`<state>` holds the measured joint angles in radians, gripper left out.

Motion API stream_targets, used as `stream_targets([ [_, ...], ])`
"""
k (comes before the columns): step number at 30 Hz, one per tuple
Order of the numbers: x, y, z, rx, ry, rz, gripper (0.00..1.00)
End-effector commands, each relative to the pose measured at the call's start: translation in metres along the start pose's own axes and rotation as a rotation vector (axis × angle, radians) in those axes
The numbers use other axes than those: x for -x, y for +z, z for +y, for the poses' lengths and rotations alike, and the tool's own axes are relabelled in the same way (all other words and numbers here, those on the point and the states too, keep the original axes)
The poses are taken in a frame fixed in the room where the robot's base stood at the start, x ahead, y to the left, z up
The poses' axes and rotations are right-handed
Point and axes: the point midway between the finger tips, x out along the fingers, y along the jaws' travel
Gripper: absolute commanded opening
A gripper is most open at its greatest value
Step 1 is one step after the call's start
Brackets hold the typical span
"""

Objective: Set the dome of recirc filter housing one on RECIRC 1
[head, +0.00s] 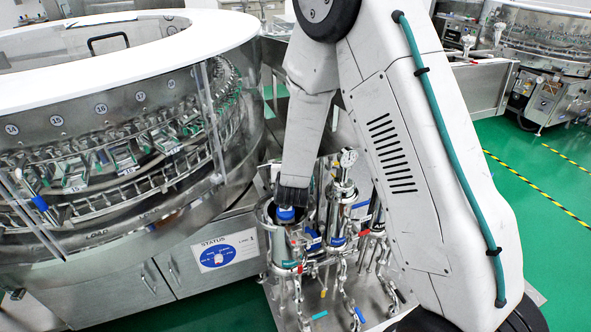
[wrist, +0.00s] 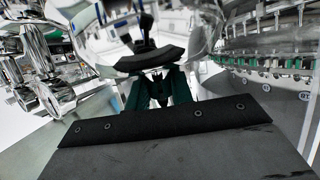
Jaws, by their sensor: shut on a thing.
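My gripper (head: 292,192) points down over the left filter housing (head: 284,245), a shiny metal cylinder with a teal label. It is shut on a shiny rounded metal piece, the dome (wrist: 100,40), which fills the upper part of the wrist view behind the black jaw pads (wrist: 155,90). In the head view the dome is mostly hidden by my gripper and blends with the metal around it. A blue patch (head: 286,214) shows just below the jaws. I cannot tell whether the dome touches the housing rim. No RECIRC 1 lettering is readable.
A taller metal housing with a gauge (head: 347,158) on top stands close to the right. Pipes and valves with red and blue handles crowd below. The rotary washer (head: 110,150) stands at left, with a status sign (head: 227,250) beside the housings. Green floor (head: 545,190) is open at right.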

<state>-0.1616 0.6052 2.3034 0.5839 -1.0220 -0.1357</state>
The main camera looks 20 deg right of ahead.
Motion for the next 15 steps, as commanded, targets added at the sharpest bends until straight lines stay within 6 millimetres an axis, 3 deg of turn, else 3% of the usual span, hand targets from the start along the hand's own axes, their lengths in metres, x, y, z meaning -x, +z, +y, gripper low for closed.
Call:
stream_targets([
  [15,0.025,0.016,-0.019,-0.145,0.396,0.004,0.0],
])
